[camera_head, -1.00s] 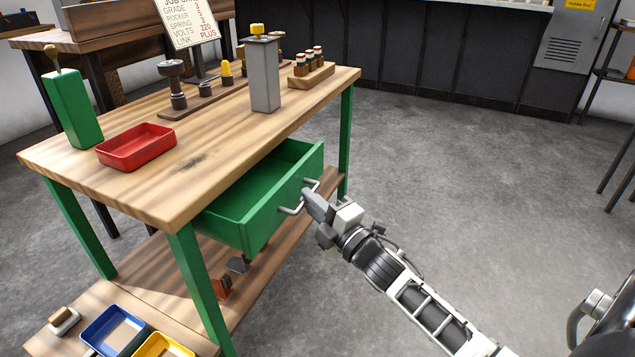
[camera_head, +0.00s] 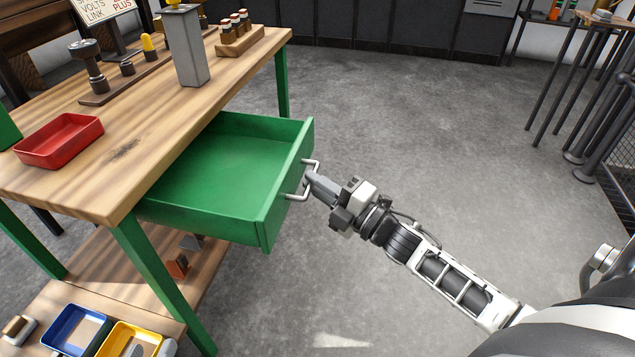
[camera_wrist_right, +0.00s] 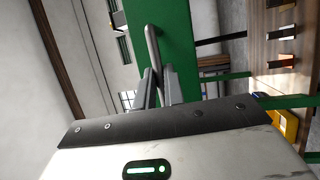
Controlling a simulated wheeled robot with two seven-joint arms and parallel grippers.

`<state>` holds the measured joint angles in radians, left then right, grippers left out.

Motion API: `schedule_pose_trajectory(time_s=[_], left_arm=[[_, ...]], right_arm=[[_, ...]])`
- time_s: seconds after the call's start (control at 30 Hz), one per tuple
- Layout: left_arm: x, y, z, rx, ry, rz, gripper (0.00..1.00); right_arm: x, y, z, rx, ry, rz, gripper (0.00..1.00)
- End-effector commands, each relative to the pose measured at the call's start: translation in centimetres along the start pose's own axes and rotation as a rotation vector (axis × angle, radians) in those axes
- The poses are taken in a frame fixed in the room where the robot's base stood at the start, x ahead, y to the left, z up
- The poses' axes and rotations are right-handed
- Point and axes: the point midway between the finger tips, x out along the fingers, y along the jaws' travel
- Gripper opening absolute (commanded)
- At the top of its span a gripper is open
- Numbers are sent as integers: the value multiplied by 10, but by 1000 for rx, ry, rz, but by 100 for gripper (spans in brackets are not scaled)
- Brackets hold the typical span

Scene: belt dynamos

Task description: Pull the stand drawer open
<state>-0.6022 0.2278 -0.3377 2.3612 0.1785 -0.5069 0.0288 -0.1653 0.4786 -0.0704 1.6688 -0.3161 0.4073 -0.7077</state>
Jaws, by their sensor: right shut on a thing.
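The green stand drawer (camera_head: 235,165) sticks well out from under the wooden top of the green-legged stand (camera_head: 130,150). Its inside looks empty in the head view. A grey bar handle (camera_head: 304,180) is on its front. My right gripper (camera_head: 311,180) is shut on this handle, its fingers meeting the bar. In the right wrist view, the two fingers (camera_wrist_right: 162,88) close around the handle (camera_wrist_right: 153,48) in front of the green drawer front (camera_wrist_right: 177,45). My left gripper is not in view.
On the stand top are a red tray (camera_head: 60,140), a grey block (camera_head: 187,48) and a wooden rack (camera_head: 240,38). Blue (camera_head: 75,330) and yellow (camera_head: 130,340) trays sit on the lower shelf. The floor right of the drawer is clear.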

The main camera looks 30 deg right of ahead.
Motion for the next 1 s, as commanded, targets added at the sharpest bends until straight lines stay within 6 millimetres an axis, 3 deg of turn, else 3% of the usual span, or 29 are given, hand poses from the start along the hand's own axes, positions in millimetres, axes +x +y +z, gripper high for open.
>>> schedule_pose_trajectory(time_s=[0.07, 0.1, 0.13, 0.17, 0.57, 0.67, 1.0], left_arm=[[0, 0, 0, 0, 1, 0, 36], [0, 0, 0, 0, 1, -1, 36], [0, 0, 0, 0, 1, -1, 36], [0, 0, 0, -1, 1, -1, 36], [0, 0, -4, 0, 6, -2, 36], [0, 0, -6, 1, 1, -3, 36], [3, -6, 3, -5, -62, -24, 36]], right_arm=[[0, 0, 0, -1, 0, -1, 0], [0, 0, 0, -1, 0, -1, 22], [0, 0, 0, -1, 0, -1, 30], [0, 0, 0, -1, 0, -1, 32], [-10, 0, 0, 1, -1, -2, 32], [-26, 0, 0, 2, -2, -4, 32], [-108, 0, 0, 2, -3, -5, 32]])
